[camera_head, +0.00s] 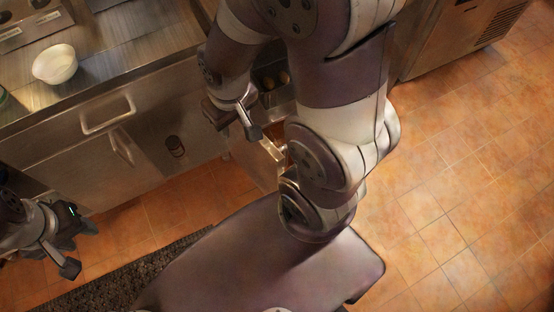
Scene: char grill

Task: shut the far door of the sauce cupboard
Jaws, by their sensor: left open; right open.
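The sauce cupboard stands under the steel counter. Its left door (85,175) has an upright bar handle and looks shut. The right part is open, and a dark red bottle (175,147) shows in it. The far door (250,158) stands swung out at the right of the opening, partly hidden by my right arm; its pale handle (271,150) shows beside the arm. My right gripper (233,120) is open and empty, just above and near this door's top edge; I cannot tell whether it touches. My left gripper (78,247) is open and empty at the lower left, apart from the cupboard.
A white bowl (55,64) stands on the counter (110,60). A drawer front with a bar handle (108,115) is above the left door. Round items (276,80) show behind my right arm. A dark mat (110,282) lies below. The tiled floor (460,180) at right is clear.

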